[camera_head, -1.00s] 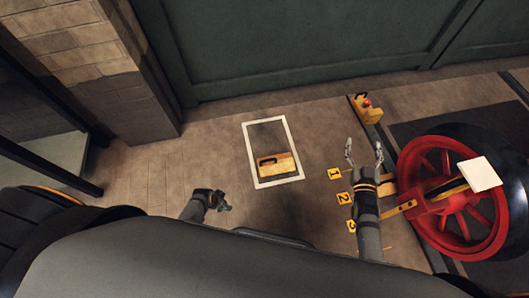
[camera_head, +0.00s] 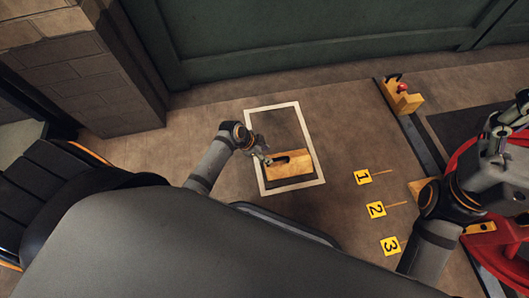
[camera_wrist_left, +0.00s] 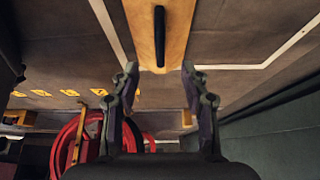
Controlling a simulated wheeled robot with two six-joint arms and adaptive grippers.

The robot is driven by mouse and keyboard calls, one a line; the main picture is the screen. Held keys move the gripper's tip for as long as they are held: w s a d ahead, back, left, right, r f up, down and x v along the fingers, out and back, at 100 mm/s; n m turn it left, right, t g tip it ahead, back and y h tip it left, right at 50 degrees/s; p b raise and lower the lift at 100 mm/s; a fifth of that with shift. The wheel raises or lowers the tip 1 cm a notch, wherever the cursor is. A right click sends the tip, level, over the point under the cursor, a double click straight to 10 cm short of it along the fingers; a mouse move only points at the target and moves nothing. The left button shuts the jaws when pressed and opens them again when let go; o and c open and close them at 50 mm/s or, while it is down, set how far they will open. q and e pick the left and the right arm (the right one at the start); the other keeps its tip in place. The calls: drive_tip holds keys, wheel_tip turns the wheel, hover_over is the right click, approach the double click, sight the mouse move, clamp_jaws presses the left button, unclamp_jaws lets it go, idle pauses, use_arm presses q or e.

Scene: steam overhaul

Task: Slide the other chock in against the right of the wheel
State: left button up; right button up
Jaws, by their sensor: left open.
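A wooden chock (camera_head: 296,157) with a dark handle lies inside a white outlined rectangle (camera_head: 317,167) on the floor. My left gripper (camera_head: 265,157) is at the chock's left end by the handle, open. In the left wrist view the open fingers (camera_wrist_left: 160,76) point toward the chock (camera_wrist_left: 180,25) and its black handle, with nothing between them. The red wheel (camera_head: 491,258) is at the right, largely hidden by my right arm. A wooden block (camera_head: 417,188) shows at the wheel's left side, partly hidden. My right gripper (camera_head: 505,140) is above the wheel; its jaw state is unclear.
Yellow floor markers 1 (camera_head: 363,177), 2 (camera_head: 376,209) and 3 (camera_head: 390,246) lie between the outline and the wheel. A yellow block with a red knob (camera_head: 402,97) stands on the dark rail (camera_head: 424,150). A green wall (camera_head: 300,45) closes the back.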

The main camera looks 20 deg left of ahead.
sight(275, 159)
use_arm(q)
drive_tip(key=b+x, duration=0.4)
drive_tip(key=x, duration=0.1)
drive_tip(key=shift+s+a+f, duration=0.1)
drive_tip(key=shift+a+f, duration=0.05)
drive_tip(key=shift+f+b, duration=0.3)
drive_tip(key=shift+b, duration=0.1)
drive_tip(key=shift+w+d+f+b, duration=0.45)
drive_tip(key=shift+d+f, duration=0.2)
drive_tip(key=shift+f, duration=0.15)
drive_tip(key=shift+w+d+f, duration=0.1)
drive_tip(key=shift+d+f, duration=0.05)
drive_tip(key=shift+f, duration=0.2)
clamp_jaws()
drive_tip(key=shift+r, duration=0.15)
